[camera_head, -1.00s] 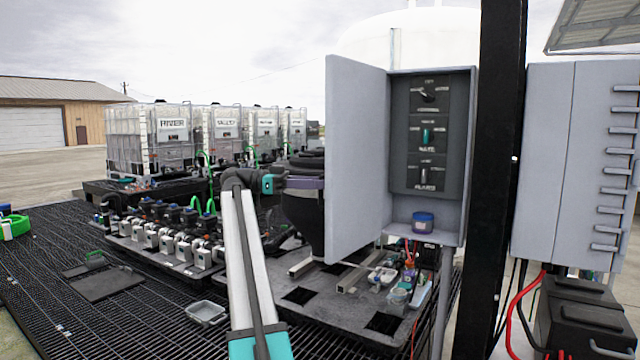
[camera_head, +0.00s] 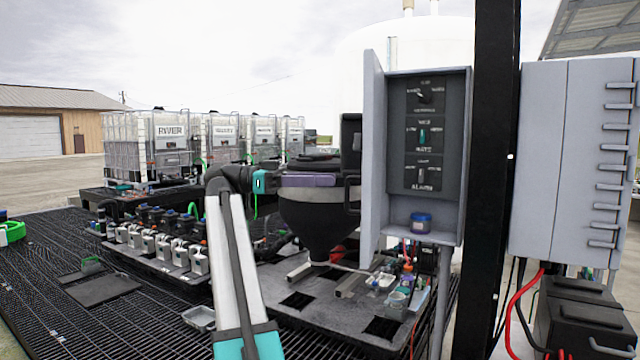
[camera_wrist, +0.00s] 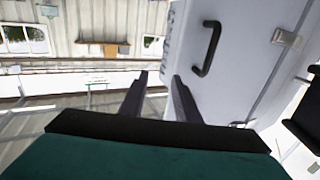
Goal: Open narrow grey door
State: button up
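The narrow grey door (camera_head: 373,160) stands open on the left side of the grey cabinet (camera_head: 453,150), seen nearly edge-on in the head view. Its black handle (camera_head: 354,195) shows on the door's outer left face. In the wrist view, the door's outer face (camera_wrist: 240,70) fills the right, with the black handle (camera_wrist: 208,48) on it. My gripper (camera_head: 350,135) is at the outer side of the door. In the wrist view, my gripper (camera_wrist: 160,76) has its fingers apart with nothing between them, left of and below the handle. Contact with the door cannot be told.
Inside the cabinet are dark switch panels (camera_head: 423,135) and a blue-lidded jar (camera_head: 421,223). A black post (camera_head: 497,180) stands right of it, then a closed grey cabinet (camera_head: 580,150). A black hopper (camera_head: 318,215) and cluttered platform lie below; white tanks (camera_head: 168,145) stand behind.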

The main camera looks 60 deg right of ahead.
jog(key=shift+s+a+r, duration=0.1)
jog(key=shift+s+a, duration=0.75)
jog(key=shift+a, duration=0.1)
